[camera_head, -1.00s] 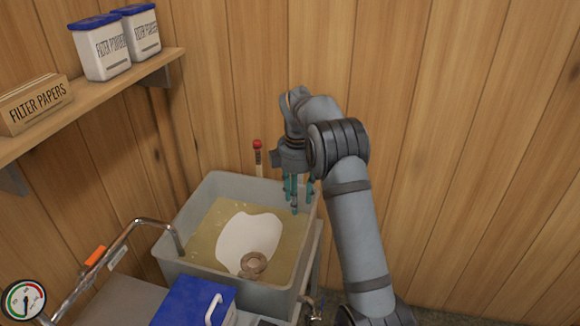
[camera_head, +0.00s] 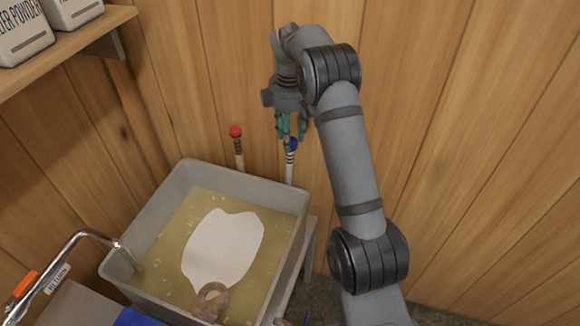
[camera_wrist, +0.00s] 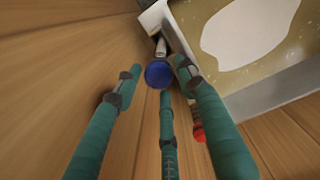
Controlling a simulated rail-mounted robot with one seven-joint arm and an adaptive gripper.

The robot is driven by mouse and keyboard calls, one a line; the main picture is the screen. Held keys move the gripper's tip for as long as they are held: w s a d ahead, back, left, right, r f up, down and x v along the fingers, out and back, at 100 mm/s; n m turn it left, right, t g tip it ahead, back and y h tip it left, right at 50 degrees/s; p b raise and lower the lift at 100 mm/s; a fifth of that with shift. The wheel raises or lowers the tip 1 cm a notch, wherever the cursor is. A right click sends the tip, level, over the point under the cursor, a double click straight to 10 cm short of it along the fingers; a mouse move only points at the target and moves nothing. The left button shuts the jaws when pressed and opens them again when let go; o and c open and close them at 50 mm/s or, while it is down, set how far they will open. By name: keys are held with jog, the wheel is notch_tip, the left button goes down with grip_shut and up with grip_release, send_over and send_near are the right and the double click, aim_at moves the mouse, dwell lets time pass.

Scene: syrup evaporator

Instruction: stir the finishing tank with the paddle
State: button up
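The finishing tank (camera_head: 262,191) is a grey rectangular tub of yellowish liquid, with a white patch (camera_head: 222,248) on it. Two upright handles stand behind its far wall, one with a red knob (camera_head: 236,132) and one with a blue knob (camera_head: 290,144). Their lower ends are hidden, so I cannot tell which belongs to the paddle. My gripper (camera_head: 289,130) has teal fingers pointing down at the blue knob. In the wrist view, the spread fingers (camera_wrist: 155,90) surround the blue knob (camera_wrist: 158,74) without visibly gripping it; the red knob (camera_wrist: 198,134) is beside the right finger.
A brown ring (camera_head: 211,300) lies at the tank's near side. A bent metal pipe (camera_head: 75,240) reaches over the left wall. The wooden wall (camera_head: 210,70) is close behind the handles. A shelf (camera_head: 85,55) with white containers is at upper left.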

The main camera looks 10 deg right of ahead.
aim_at(290, 166)
notch_tip(290, 166, down, 13)
jog(key=shift+w+d+r+p, duration=0.1)
jog(key=shift+w+p, duration=0.05)
jog(key=shift+p, duration=0.65)
jog(key=shift+c, duration=0.6)
grip_shut()
notch_tip(290, 166, up, 19)
jog(key=p, duration=1.4)
